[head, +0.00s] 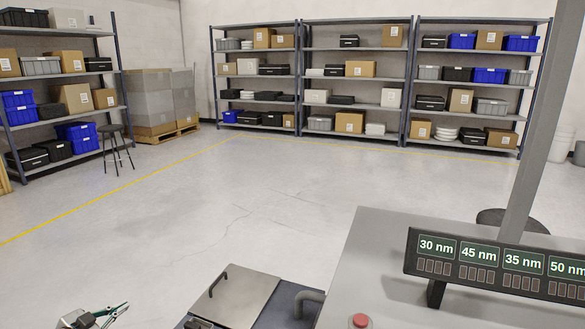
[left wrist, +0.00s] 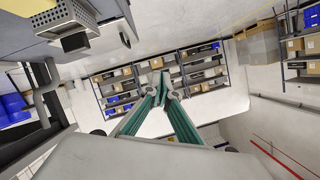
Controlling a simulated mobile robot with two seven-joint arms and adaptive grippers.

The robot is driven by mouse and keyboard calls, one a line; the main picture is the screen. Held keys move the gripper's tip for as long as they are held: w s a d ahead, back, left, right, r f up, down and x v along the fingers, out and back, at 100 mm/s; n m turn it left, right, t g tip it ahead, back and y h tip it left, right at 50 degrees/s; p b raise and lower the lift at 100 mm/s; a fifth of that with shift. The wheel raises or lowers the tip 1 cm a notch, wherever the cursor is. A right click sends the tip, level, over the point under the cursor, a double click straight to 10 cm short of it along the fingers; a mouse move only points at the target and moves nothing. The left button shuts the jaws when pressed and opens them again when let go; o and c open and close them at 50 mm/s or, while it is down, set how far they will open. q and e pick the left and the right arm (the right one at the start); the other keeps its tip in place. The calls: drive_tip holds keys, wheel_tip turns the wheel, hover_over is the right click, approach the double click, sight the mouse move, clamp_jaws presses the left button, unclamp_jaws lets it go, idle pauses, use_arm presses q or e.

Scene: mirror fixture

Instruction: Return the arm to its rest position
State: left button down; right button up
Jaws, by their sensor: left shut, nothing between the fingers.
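My left gripper (head: 124,306) shows at the bottom left edge of the head view, with its green-sided fingers pointing right over the bare floor. In the left wrist view the two fingers (left wrist: 160,80) come together at their tips, shut and empty, with shelves far behind them. The gripper is clear of the bench and touches nothing that I can see. Most of the left arm is hidden below the picture. My right gripper is in neither view.
A grey bench (head: 385,270) stands at the lower right with a torque display (head: 490,265), a red button (head: 360,321) and a post (head: 540,130). A metal plate with a handle (head: 232,300) lies left of it. The floor (head: 200,200) is open; shelves (head: 310,80) stand far back.

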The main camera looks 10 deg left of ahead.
use_arm(q)
drive_tip(key=s+d+f+m+g+h, duration=0.1)
drive_tip(key=s+d+f+m+g, duration=0.3)
drive_tip(key=s+d, duration=0.85)
drive_tip(key=s+d+f+m+g+h, duration=0.15)
drive_tip(key=s+d+f, duration=0.35)
drive_tip(key=s+d, duration=0.75)
drive_tip(key=s+d+r+m, duration=0.35)
drive_tip(key=s+d, duration=0.25)
drive_tip(key=s, duration=0.6)
drive_tip(key=w+d+r+n+t, duration=0.1)
drive_tip(key=w+d+n+t, duration=0.1)
drive_tip(key=d+n, duration=0.85)
wheel_tip(320, 180, up, 6)
drive_tip(key=d+p, duration=0.1)
drive_tip(key=p, duration=1.1)
drive_tip(key=shift+s+y, duration=0.35)
drive_tip(key=shift+s, duration=0.1)
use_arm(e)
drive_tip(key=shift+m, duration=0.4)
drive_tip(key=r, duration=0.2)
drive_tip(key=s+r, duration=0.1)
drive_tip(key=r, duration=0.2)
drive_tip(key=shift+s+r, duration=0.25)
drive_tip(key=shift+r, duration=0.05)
